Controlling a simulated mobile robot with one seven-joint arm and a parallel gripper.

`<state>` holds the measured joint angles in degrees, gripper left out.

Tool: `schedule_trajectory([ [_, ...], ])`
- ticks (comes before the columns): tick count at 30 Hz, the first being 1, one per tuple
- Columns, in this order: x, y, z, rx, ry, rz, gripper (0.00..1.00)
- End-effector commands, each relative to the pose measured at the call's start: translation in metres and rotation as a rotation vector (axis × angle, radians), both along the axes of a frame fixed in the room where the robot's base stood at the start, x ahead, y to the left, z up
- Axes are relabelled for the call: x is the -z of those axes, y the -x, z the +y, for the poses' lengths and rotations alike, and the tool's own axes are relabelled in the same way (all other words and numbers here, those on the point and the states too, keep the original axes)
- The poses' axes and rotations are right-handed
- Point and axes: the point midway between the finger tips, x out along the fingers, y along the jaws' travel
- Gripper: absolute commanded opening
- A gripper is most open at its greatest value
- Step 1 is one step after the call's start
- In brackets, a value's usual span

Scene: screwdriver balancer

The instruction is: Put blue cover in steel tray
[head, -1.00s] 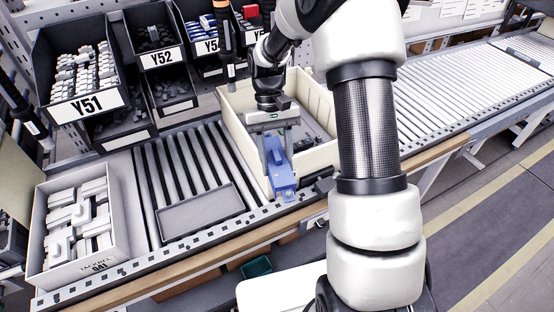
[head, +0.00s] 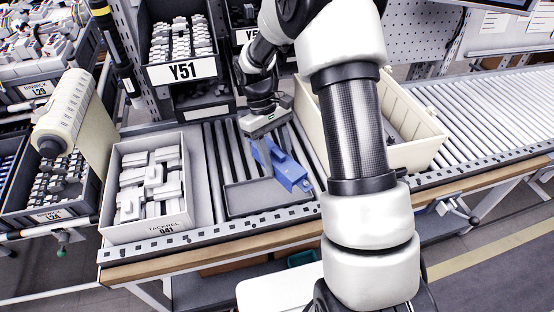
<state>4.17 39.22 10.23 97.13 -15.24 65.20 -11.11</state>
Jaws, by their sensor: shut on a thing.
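The blue cover (head: 290,172) is long and tilted. My gripper (head: 266,146) is shut on its upper end and holds it over the roller conveyor, at the right part of the steel tray. The steel tray (head: 240,196) is a shallow grey tray lying on the rollers near the front rail. The cover's lower end overlaps the tray's right side in the picture; I cannot tell whether they touch. The fingertips are small and partly hidden by the gripper body.
A cream crate (head: 420,152) with dark parts stands right of the tray, partly behind my arm. A white box (head: 152,215) of white parts stands at the left. Bin Y51 (head: 182,71) is behind. Bare rollers (head: 500,105) lie at the far right.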

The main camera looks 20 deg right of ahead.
Motion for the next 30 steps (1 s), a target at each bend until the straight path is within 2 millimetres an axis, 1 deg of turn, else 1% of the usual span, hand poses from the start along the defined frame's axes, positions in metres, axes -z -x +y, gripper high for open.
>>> schedule_trajectory([
  [1,0.031,-0.006,0.001,-0.132,0.001,-0.002,0.06],
  [3,0.050,-0.015,-0.001,-0.319,0.004,-0.006,0.06],
  [6,0.075,-0.030,-0.001,-0.586,0.008,-0.004,0.06],
  [9,0.094,-0.043,0.002,-0.826,0.013,0.002,0.06],
  [12,0.105,-0.054,0.005,-1.003,0.018,0.008,0.06],
  [16,0.111,-0.060,0.008,-1.116,0.021,0.015,0.06],
  [22,0.120,-0.061,0.008,-1.137,0.021,0.016,0.06],
  [26,0.134,-0.061,0.008,-1.135,0.020,0.016,0.06],
  [30,0.153,-0.061,0.008,-1.134,0.020,0.015,0.06],
])
